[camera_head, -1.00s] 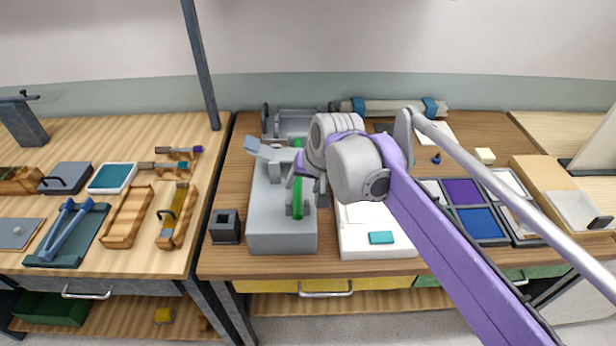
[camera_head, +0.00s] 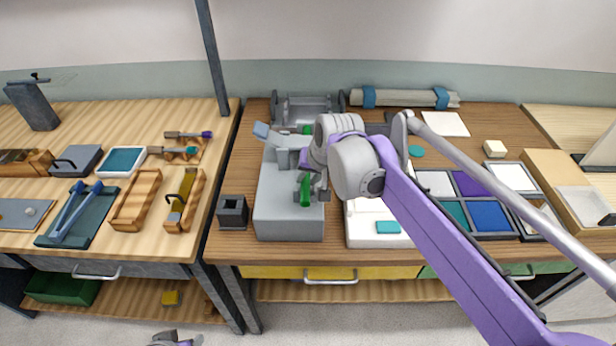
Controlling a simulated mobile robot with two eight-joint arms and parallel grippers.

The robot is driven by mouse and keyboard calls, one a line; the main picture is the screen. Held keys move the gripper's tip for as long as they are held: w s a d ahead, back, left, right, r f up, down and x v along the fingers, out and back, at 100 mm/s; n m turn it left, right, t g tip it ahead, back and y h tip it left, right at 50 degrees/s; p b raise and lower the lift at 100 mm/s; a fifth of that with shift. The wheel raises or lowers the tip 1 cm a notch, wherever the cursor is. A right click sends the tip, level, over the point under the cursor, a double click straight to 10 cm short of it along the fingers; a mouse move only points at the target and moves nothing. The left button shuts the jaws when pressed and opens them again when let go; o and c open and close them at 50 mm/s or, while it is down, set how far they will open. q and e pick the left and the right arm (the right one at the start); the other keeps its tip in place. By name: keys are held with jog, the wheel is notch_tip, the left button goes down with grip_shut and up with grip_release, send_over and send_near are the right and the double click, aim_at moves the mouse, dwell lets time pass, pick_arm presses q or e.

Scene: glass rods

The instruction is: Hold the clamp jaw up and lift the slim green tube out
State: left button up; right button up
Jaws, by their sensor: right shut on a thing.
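The slim green tube (camera_head: 306,190) stands at the grey clamp block (camera_head: 290,225). Its lower part shows below my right gripper, and a bit of green shows above it. My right gripper (camera_head: 309,176) is shut on the tube at its middle, which the fingers and wrist hide. The clamp jaw (camera_head: 285,145), grey with a blue tip (camera_head: 261,130), slants up to the left at the back of the block. Its contact with the tube is hidden. Part of my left gripper (camera_head: 172,339) shows at the bottom edge, away from the clamp, its fingers unclear.
A small dark square holder (camera_head: 233,212) stands left of the block. A white tray with a teal piece (camera_head: 388,227) is close on the right. A grey open rack (camera_head: 307,108) is behind. Framed colour panels (camera_head: 470,205) lie further right. Bare wood shows in front.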

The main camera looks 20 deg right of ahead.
jog(key=o, duration=1)
